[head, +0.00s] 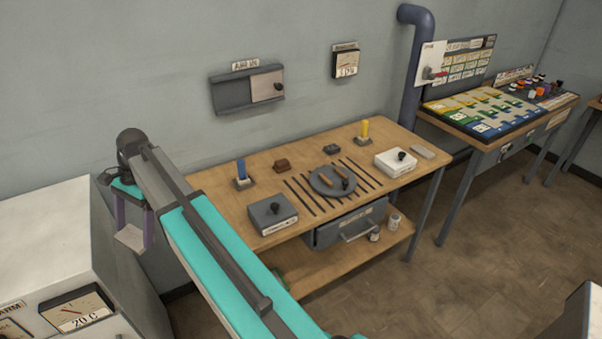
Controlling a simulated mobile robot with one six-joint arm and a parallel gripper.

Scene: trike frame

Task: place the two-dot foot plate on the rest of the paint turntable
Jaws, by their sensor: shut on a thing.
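My gripper (132,230) hangs at the left, beside the wooden bench and well away from it, with its purple fingers pointing down. It is shut on a pale flat plate (130,238), likely the foot plate; no dots can be made out on it. A round dark grey disc (322,188), likely the paint turntable, lies in the middle of the bench. The plate is far to the left of the disc.
A white cabinet (50,215) with gauges stands at the left, close to my gripper. A grey pipe (412,80) rises behind the bench.

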